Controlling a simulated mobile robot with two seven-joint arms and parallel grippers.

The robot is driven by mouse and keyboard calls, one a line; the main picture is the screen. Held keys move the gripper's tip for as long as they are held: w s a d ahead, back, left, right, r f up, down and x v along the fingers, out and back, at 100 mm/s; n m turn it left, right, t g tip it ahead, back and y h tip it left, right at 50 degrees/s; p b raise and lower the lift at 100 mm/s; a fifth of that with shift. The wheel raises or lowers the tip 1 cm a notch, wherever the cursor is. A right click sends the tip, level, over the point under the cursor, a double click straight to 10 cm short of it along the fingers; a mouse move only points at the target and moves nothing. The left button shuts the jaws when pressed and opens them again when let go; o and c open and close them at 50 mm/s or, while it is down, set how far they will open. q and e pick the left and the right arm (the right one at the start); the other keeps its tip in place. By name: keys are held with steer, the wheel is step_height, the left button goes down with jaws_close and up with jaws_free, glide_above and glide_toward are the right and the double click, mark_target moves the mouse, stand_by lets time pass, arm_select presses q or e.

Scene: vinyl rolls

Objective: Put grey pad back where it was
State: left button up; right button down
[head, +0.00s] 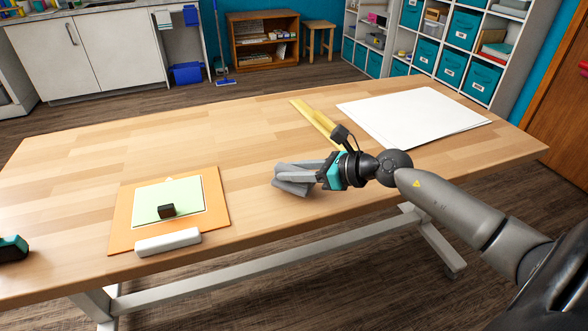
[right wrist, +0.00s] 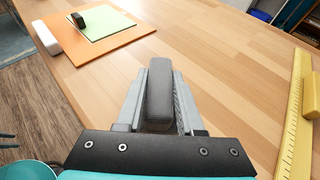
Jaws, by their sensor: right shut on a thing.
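My right gripper (head: 290,180) is low over the middle of the wooden table, pointing left. In the right wrist view its two fingers are shut on the grey pad (right wrist: 160,92), a dark grey block with rounded edges. In the head view the pad is hard to tell apart from the grey fingers. I cannot tell whether the pad touches the tabletop. A black and teal part at the left edge, apparently of my left gripper (head: 12,248), is cut off; its fingers do not show.
Left on the table (head: 70,165), an orange sheet (head: 120,228) carries a pale green sheet (head: 190,188) with a black block (head: 166,210). A white bar (head: 168,242) lies along its front edge. A yellow ruler (head: 318,122) and white sheets (head: 410,115) lie behind my right gripper. The table between is clear.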

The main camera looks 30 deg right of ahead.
steer(key=shift+f, duration=0.25)
stand_by(0.3)
steer(key=shift+f+b, duration=0.5)
steer(key=shift+f, duration=0.05)
steer(key=shift+f, duration=0.15)
stand_by(0.3)
steer(key=shift+c, duration=2.3)
jaws_free()
steer(key=shift+o, duration=0.2)
steer(key=o, duration=0.4)
